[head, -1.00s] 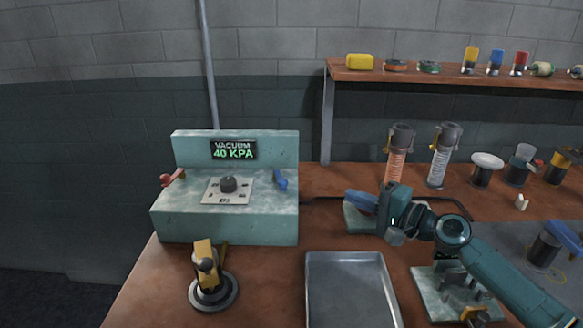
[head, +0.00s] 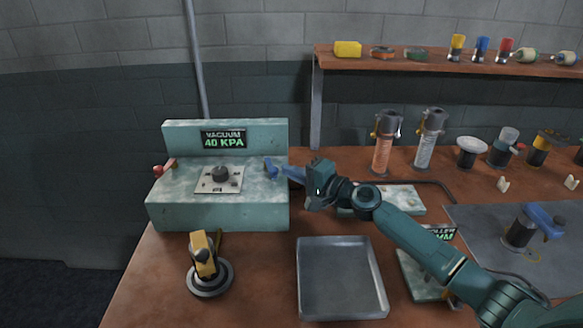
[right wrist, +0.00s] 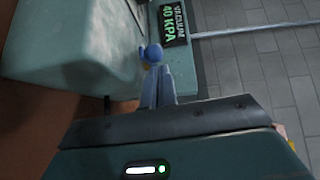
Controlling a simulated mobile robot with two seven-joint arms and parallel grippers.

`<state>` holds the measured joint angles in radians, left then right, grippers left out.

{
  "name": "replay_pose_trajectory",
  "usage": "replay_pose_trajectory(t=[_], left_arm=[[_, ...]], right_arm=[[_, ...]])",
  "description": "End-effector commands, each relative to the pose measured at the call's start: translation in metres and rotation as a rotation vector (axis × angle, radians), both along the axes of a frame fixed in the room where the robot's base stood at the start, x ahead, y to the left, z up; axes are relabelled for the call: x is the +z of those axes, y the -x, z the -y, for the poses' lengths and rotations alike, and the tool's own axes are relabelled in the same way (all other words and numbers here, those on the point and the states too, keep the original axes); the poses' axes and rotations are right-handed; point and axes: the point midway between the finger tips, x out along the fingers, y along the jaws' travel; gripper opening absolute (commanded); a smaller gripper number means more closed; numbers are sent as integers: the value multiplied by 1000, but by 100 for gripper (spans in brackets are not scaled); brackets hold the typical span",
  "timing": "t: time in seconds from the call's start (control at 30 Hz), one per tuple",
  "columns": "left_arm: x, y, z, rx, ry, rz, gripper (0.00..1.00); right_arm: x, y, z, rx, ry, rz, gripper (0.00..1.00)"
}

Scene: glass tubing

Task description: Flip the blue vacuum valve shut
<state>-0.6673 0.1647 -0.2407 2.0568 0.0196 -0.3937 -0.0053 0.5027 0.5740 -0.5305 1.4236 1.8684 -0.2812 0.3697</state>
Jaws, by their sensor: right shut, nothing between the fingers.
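The blue vacuum valve (head: 269,166) is a small lever on the right end of the teal vacuum box (head: 220,213), whose display reads 40 KPA. In the right wrist view its rounded blue knob (right wrist: 152,53) shows just beyond my fingertips. My right gripper (head: 287,173) reaches in from the right, with its shut, empty fingers pointing left at the blue valve. In the right wrist view the closed fingers (right wrist: 158,75) end at or very near the knob; I cannot tell if they touch. My left gripper is not in view.
An empty metal tray (head: 340,312) lies in front of my right arm. A yellow-topped tool on a round base (head: 209,279) stands at the front left. Bottles stand at the back right.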

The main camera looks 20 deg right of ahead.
Motion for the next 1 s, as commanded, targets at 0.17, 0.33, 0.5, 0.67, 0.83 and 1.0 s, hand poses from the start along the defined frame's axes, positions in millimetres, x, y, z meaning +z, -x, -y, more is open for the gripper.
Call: replay_pose_trajectory(t=[0.17, 0.33, 0.5, 0.67, 0.83, 1.0], left_arm=[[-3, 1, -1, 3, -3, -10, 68], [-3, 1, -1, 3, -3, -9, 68], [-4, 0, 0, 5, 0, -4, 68], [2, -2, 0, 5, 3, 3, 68], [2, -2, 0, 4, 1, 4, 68], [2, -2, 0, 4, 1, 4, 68]], right_arm=[[0, -1, -3, -2, 0, 0, 0], [-1, -1, -3, -2, 0, 0, 0], [-2, 0, -4, 0, -2, 0, 0], [0, 1, -10, 0, -4, 0, 0], [-1, 2, -13, -2, 0, 0, 0], [-1, 2, -12, -1, 0, 0, 0]])
